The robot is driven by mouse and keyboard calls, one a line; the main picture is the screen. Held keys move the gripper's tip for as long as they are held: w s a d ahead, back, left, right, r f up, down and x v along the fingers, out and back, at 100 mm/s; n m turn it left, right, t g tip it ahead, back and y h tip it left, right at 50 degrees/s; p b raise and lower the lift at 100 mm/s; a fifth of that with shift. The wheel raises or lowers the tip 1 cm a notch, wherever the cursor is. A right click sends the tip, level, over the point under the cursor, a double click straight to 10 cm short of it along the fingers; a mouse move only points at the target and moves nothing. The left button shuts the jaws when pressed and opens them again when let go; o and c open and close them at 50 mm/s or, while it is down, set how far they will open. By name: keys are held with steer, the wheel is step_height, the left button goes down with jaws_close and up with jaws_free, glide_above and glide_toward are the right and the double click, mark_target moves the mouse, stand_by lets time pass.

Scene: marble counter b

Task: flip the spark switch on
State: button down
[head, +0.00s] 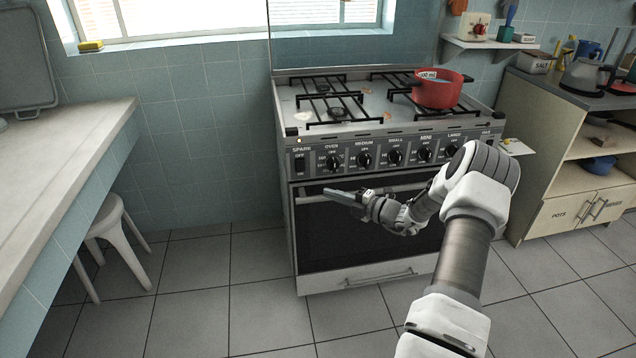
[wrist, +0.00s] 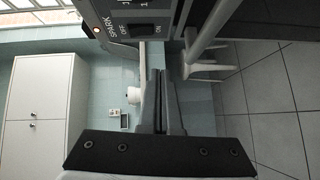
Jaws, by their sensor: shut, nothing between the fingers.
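The spark switch (head: 299,165) is a dark rocker at the left end of the stove's control panel, under a "SPARK" label. It also shows at the top of the wrist view (wrist: 141,29), turned sideways, with "OFF" and "ON" marks. I cannot tell which side is pressed in. A small bright lamp (head: 299,141) sits above it. My gripper (head: 332,193) is shut and empty in front of the oven door, below and right of the switch, apart from it. Its fingers (wrist: 160,80) point past the panel in the wrist view.
Several knobs (head: 395,157) line the panel to the right of the switch. The oven handle (head: 315,198) runs just below. A red pot (head: 438,92) stands on the stove top. A counter (head: 60,130) and stool (head: 105,220) are at left. The floor left of the stove is clear.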

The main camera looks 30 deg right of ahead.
steer(key=shift+f+v, duration=0.25)
steer(key=shift+v, duration=0.75)
